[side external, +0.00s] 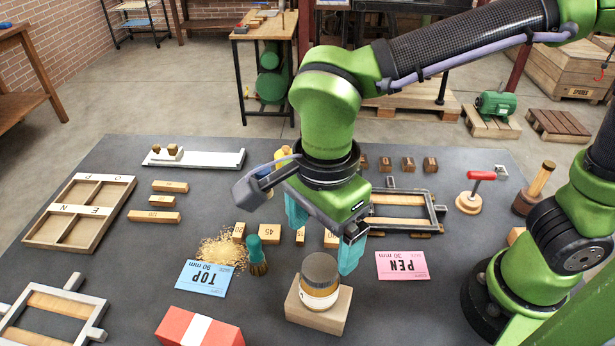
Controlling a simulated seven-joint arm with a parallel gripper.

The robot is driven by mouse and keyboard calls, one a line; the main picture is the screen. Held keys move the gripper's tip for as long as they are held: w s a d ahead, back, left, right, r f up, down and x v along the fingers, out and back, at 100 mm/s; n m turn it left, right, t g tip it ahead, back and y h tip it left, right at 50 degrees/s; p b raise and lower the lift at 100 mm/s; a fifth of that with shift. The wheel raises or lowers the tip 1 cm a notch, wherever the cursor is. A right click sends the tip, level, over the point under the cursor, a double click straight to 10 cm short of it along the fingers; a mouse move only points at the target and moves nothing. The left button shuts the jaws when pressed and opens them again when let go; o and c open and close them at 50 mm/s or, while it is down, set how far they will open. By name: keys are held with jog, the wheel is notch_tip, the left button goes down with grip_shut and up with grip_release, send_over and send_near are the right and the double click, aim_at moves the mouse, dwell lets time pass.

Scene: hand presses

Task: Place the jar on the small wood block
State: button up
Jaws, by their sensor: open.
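The jar (319,288) has a dark grey lid and a pale body with a yellowish band. It stands upright on a light wood block (334,318) at the front middle of the table. My gripper (324,243) is open, with its two teal fingers spread wide and pointing down. It is above and behind the jar in the picture. The right finger shows close to the jar's upper right; I cannot tell how far apart they are.
A pink card (402,265) lies right. A red box (199,328) is front left. Several numbered blocks, a compartment tray (80,211), and metal frames stand around. Bare table lies right of the jar.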

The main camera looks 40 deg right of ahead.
jog(key=shift+r, duration=0.85)
jog(key=d+r+n+t+y, duration=0.2)
jog(key=d+n+t, duration=0.5)
jog(key=d+n, duration=0.7)
jog(key=d+r, duration=0.1)
jog(key=d, duration=0.7)
jog(key=shift+w+d+r, duration=0.15)
jog(key=shift+w+d, duration=0.15)
